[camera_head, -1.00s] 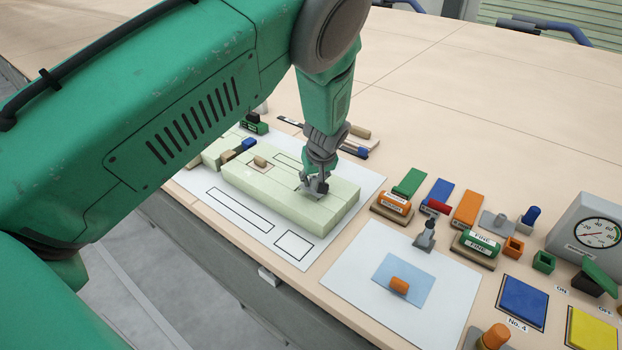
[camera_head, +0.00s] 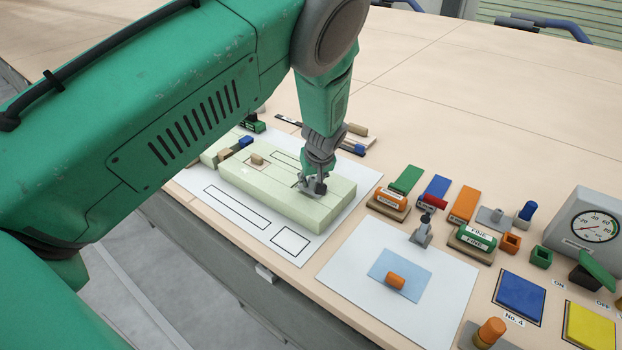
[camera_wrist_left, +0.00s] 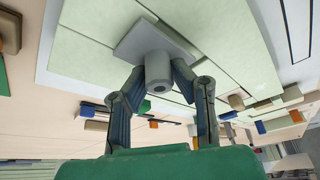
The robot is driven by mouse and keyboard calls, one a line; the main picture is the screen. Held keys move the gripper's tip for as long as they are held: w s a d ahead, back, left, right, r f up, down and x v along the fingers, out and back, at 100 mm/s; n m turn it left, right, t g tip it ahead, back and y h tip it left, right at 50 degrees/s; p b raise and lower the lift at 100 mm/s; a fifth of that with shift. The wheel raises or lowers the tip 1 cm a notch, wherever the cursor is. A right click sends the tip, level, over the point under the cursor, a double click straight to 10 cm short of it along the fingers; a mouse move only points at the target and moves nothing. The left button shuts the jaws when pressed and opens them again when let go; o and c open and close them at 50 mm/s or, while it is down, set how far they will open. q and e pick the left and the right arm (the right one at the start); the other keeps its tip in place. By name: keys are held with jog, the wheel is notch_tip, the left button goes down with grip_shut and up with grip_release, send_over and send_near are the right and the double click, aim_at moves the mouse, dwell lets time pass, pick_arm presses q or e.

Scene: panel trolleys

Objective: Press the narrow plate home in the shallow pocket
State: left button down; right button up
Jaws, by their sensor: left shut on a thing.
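A pale green block (camera_head: 290,205) lies on a white sheet with black outlines. My left gripper (camera_head: 314,188) points down at the block's right part. In the left wrist view my left gripper (camera_wrist_left: 158,85) is shut on the round grey knob (camera_wrist_left: 158,72) of a flat grey plate (camera_wrist_left: 145,38). The plate is at the block's top face; I cannot tell whether it sits in a pocket or on the surface. The gripper hides most of it in the head view. A wooden knob (camera_head: 257,159) stands on the block further left. My right gripper is out of view.
The white sheet (camera_head: 236,208) carries a long outline and a square one. Right of it are a second sheet (camera_head: 360,298) with an orange knob, several stamps and coloured blocks, and a dial gauge (camera_head: 590,228).

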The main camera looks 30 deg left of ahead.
pick_arm(q)
jog(key=shift+f, duration=0.2)
jog(key=shift+a, duration=0.4)
jog(key=shift+a+r, duration=0.1)
jog(key=shift+a, duration=0.05)
jog(key=shift+a+r+p, duration=0.1)
jog(key=shift+r+p, duration=0.2)
jog(key=shift+p, duration=0.1)
jog(key=shift+d+r, duration=0.25)
jog(key=shift+d, duration=0.25)
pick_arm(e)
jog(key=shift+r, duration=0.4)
